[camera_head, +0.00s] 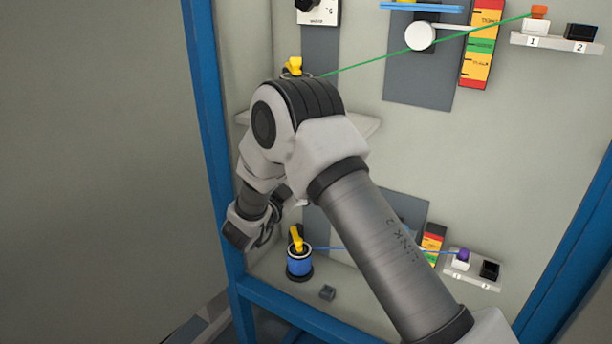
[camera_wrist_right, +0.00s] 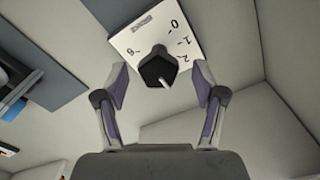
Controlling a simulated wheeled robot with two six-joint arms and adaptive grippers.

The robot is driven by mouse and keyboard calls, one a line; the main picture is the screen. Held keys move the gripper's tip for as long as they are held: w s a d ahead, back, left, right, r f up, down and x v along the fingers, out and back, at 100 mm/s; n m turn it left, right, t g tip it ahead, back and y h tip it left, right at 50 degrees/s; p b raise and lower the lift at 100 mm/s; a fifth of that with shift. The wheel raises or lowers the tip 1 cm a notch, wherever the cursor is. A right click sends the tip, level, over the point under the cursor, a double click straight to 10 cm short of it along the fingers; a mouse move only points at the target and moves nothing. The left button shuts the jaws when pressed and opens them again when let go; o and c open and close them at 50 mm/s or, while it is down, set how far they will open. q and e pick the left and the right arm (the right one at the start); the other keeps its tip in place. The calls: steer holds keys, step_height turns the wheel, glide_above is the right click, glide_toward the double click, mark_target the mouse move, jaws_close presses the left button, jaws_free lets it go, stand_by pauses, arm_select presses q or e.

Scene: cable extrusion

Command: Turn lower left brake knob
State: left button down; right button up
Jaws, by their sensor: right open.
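In the right wrist view, a black brake knob (camera_wrist_right: 155,68) with a white pointer mark sits on a white dial plate (camera_wrist_right: 128,46) with printed digits. My right gripper (camera_wrist_right: 160,80) is open, with one finger on each side of the knob and visible gaps between. Whether the fingertips reach the knob's depth is hard to tell. My left gripper is not in view.
A blue spool (camera_head: 299,264) with a yellow part (camera_head: 296,238) stands on the lower shelf, a blue cable running right from it. A green cable (camera_head: 450,37) crosses above my arm. An upper dial knob (camera_head: 312,8) is at the top. A blue frame post (camera_head: 207,130) stands left.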

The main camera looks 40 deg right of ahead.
steer(key=shift+w+d+r, duration=0.1)
steer(key=shift+d+r, duration=0.15)
steer(key=shift+d, duration=0.5)
steer(key=shift+d+r+p, duration=0.15)
steer(key=shift+d+p, duration=0.15)
steer(key=shift+d+f, duration=0.1)
steer(key=shift+f, duration=0.1)
steer(key=shift+w+d, duration=0.1)
steer(key=c, duration=1.2)
steer(key=shift+o, duration=0.2)
